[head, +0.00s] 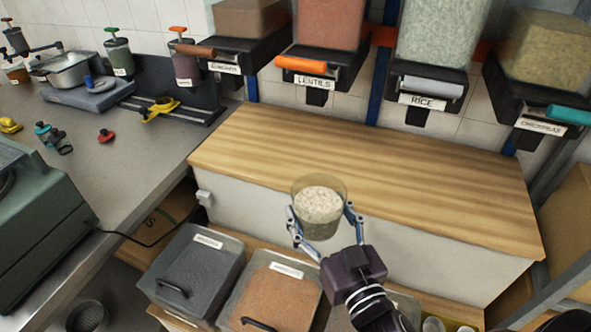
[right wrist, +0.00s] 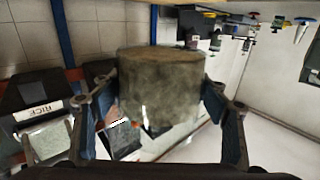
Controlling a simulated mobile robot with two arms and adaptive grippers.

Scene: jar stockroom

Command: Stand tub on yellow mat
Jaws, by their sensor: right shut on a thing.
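A clear tub (head: 318,212) filled with pale, grainy contents is between the fingers of my right gripper (head: 321,218). The gripper is shut on its sides and holds it upright in front of the wooden counter's front edge. In the right wrist view the tub (right wrist: 160,90) fills the space between both fingers. No yellow mat shows in either view. My left gripper is not in view.
The wooden counter (head: 370,165) is bare. Dispensers, including lentils (head: 328,25) and rice (head: 440,35), hang above it. Lidded bins (head: 195,265) sit below. The grey worktop (head: 110,180) at left holds a scale, a yellow clamp (head: 160,108) and small lids.

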